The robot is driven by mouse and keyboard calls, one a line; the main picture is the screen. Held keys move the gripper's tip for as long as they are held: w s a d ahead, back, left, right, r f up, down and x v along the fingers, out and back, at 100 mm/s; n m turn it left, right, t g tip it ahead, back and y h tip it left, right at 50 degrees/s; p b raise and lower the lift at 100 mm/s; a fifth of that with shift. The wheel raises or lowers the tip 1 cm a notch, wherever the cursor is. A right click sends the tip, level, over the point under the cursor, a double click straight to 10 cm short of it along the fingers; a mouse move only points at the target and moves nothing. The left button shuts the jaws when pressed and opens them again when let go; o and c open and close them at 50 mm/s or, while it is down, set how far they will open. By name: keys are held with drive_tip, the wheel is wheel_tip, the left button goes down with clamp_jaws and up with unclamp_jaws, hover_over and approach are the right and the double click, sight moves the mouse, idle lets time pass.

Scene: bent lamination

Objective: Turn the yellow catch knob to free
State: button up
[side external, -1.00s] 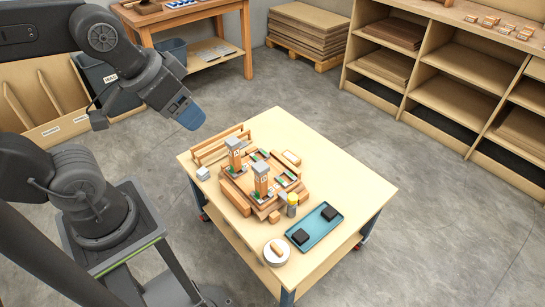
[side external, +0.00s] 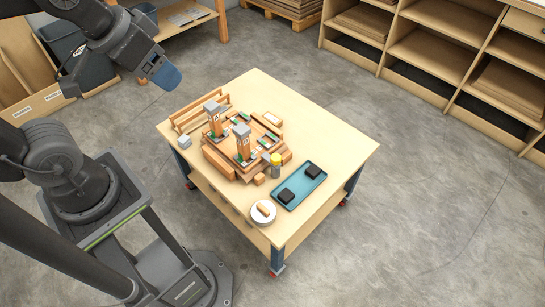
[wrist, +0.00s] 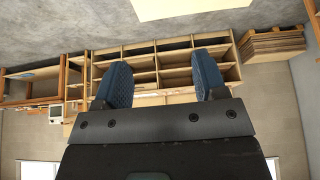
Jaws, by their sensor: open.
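The yellow catch knob (side external: 276,158) sits on top of a grey post (side external: 275,171) at the front right corner of the wooden fixture (side external: 222,161). The view is too small to tell which way the knob is turned. Two upright wooden blocks with grey tops stand on the fixture. My gripper (side external: 172,76) is up at the left, above and behind the table and well apart from the knob. In the wrist view my gripper (wrist: 166,84) shows two blue fingers spread apart with nothing between them.
A blue tray (side external: 309,188) with two black blocks lies right of the knob. A white round dish (side external: 263,220) holding a wooden piece is at the front corner. A wooden rack (side external: 189,117) and small grey cube (side external: 184,142) are at the left. The table's (side external: 333,137) right side is bare.

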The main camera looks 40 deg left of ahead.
drive_tip(key=w+f+n+g, duration=0.1)
drive_tip(key=w+n, duration=0.1)
drive_tip(key=w, duration=0.7)
drive_tip(key=n+g, duration=0.5)
drive_tip(key=n, duration=0.2)
hover_over(276, 157)
wheel_tip(276, 157, down, 34)
wheel_tip(276, 157, down, 14)
drive_tip(key=shift+f, duration=0.1)
drive_tip(key=shift+c, duration=0.5)
drive_tip(key=c, duration=0.8)
